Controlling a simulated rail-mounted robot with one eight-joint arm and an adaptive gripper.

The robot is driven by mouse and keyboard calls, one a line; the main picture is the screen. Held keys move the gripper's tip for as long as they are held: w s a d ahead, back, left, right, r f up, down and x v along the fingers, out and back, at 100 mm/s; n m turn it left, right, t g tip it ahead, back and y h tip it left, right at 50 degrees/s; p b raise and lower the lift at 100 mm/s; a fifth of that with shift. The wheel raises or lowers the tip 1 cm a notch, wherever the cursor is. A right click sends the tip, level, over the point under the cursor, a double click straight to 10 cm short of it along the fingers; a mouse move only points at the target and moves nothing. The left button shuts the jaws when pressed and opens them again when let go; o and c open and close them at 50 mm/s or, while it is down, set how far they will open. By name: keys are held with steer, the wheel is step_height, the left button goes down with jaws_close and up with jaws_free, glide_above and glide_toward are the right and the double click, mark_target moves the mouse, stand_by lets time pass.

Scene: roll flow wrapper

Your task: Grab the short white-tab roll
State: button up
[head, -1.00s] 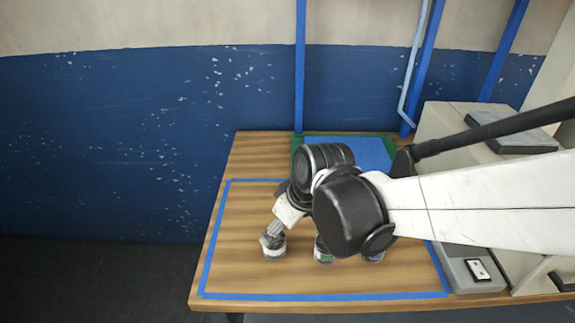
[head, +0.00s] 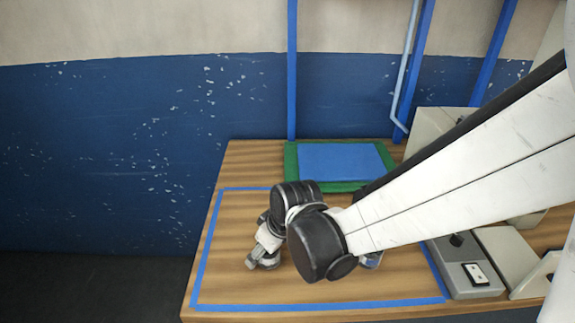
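My gripper (head: 258,259) points down at the left part of the blue-taped area on the wooden table. Its fingers are at a small greyish roll (head: 268,265), which they and my wrist largely cover. I cannot make out a white tab on it, nor whether the fingers are open or closed around it. Another roll (head: 371,260) shows partly at the right, from behind my wrist. The middle of the taped area is hidden by my dark wrist joint.
A green-edged board with a blue top (head: 345,160) lies at the back of the table. A grey control box with a white switch plate (head: 474,275) stands at the right, beside pale machine housings (head: 441,123). The front of the taped area (head: 300,290) is clear.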

steer(key=shift+a+f, duration=0.1)
steer(key=shift+f, duration=0.2)
steer(key=c, duration=1.3)
steer(key=shift+c, duration=0.3)
steer(key=shift+r, duration=0.15)
